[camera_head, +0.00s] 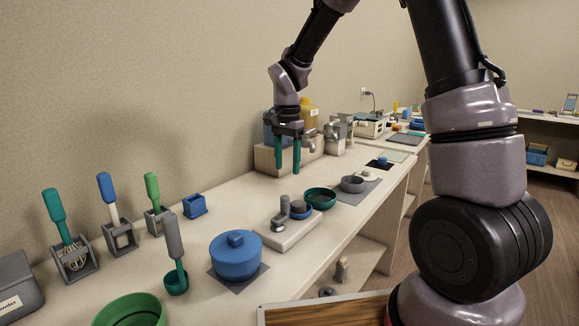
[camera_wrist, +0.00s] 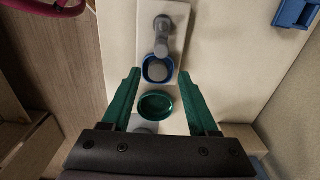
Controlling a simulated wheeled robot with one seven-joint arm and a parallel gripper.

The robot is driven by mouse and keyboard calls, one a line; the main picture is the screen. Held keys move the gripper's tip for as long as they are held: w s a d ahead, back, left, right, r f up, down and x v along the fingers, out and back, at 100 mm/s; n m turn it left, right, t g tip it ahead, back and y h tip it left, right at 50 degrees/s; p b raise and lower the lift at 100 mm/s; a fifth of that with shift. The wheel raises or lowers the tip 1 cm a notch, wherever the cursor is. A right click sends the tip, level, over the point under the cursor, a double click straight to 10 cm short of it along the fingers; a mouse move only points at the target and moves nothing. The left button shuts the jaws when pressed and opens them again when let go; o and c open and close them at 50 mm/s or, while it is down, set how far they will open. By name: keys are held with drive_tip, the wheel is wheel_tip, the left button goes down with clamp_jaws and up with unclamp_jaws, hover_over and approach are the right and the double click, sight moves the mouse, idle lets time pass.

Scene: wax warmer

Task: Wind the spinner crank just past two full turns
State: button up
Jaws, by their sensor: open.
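A pale base board (camera_head: 285,234) on the bench carries a grey post with an arm (camera_head: 284,206), which looks like the spinner crank, and a small blue bowl (camera_head: 301,214). In the wrist view the grey post and arm (camera_wrist: 163,38) stand on the board, and a round grey part sits over the blue bowl (camera_wrist: 146,72). I cannot tell the crank's turn count. My gripper (camera_head: 288,172), with two teal fingers pointing down, hangs above and behind the board, apart from it. It is open and empty; its fingers also show in the wrist view (camera_wrist: 160,80).
A dark green bowl (camera_head: 320,198) and a grey bowl (camera_head: 352,184) stand right of the board. A lidded blue pot (camera_head: 236,262) is on the left. Several utensil holders (camera_head: 118,238) line the wall. Dispensers (camera_head: 308,115) stand behind my gripper.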

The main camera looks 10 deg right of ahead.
sight(286, 196)
drive_tip(key=shift+w+a+f, duration=0.1)
drive_tip(key=shift+a+f, duration=0.1)
drive_tip(key=shift+f, duration=4.5)
drive_tip(key=shift+f, duration=0.25)
clamp_jaws()
